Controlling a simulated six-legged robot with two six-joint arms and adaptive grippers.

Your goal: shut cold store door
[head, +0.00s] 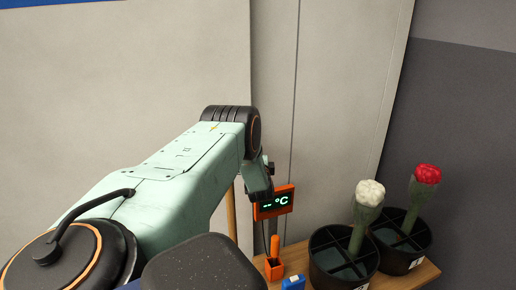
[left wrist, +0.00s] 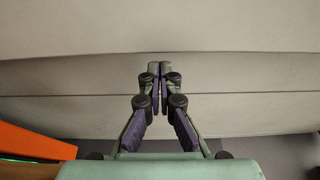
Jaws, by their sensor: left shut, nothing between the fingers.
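A large pale panel (head: 170,50), which looks like the cold store door, fills the left of the head view. Its right edge meets a pale strip with a vertical seam (head: 295,90). I cannot tell whether any gap is open there. My left arm reaches in from the left, and its gripper is mostly hidden behind my own wrist in the head view. In the left wrist view my left gripper (left wrist: 160,68) is shut and empty, its tips in front of pale panels (left wrist: 240,75) with long seams. Contact cannot be told. My right gripper is not in view.
An orange display (head: 272,203) reading "-- °C" is close beside my left wrist. Below, a wooden shelf (head: 420,275) holds black divided buckets (head: 343,260) (head: 402,246) with white (head: 369,192) and red (head: 427,174) tulip bunches. A small orange holder (head: 274,268) stands beside them.

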